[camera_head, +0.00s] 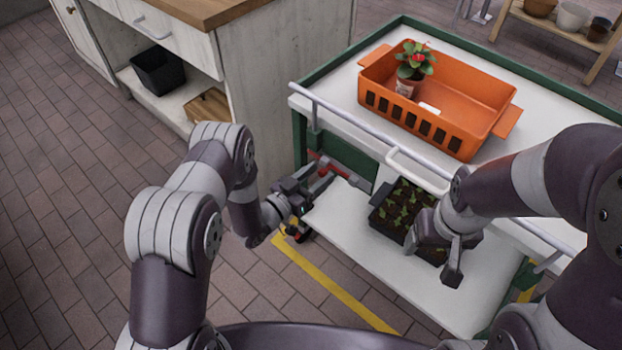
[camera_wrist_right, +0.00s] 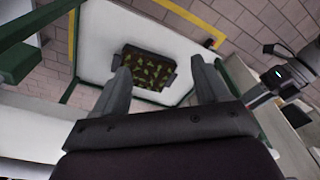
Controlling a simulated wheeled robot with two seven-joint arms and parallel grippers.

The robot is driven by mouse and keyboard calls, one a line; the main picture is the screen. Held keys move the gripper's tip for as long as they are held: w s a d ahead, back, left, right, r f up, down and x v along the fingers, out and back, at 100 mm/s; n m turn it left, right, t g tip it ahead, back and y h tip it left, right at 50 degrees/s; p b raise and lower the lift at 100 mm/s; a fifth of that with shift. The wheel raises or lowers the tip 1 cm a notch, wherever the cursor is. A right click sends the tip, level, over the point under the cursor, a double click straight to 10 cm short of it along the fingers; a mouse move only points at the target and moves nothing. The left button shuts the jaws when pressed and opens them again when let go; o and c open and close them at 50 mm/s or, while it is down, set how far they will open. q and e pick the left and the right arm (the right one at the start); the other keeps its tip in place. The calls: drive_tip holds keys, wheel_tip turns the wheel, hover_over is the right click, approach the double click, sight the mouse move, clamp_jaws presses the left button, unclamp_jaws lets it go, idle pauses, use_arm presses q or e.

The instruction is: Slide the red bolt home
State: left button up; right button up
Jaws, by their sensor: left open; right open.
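The red bolt (camera_head: 341,170) shows as a small red piece on the green side of the cart, beside a grey bar. My left gripper (camera_head: 322,172) is open at the bolt, with its fingers close to it and partly covering it. I cannot tell whether they touch it. My left gripper also shows at the right of the right wrist view (camera_wrist_right: 285,75). My right gripper (camera_head: 433,258) is open and empty above the lower shelf, in front of the seedling tray (camera_head: 398,203). The tray shows beyond its fingers (camera_wrist_right: 160,88) in the right wrist view (camera_wrist_right: 148,68).
The green-framed cart has a white top (camera_head: 345,85) and a white lower shelf (camera_head: 345,235). An orange crate (camera_head: 440,130) on top holds a potted plant (camera_head: 413,68) with a red flower. A white handle (camera_head: 415,170) sticks out at the front. A wooden cabinet (camera_head: 265,70) stands behind left.

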use_arm(q)
drive_tip(key=p+v, duration=0.1)
drive_tip(key=v, duration=1.1)
drive_tip(key=shift+s+a+p, duration=0.2)
drive_tip(key=shift+s+p, duration=0.05)
drive_tip(key=shift+p, duration=0.15)
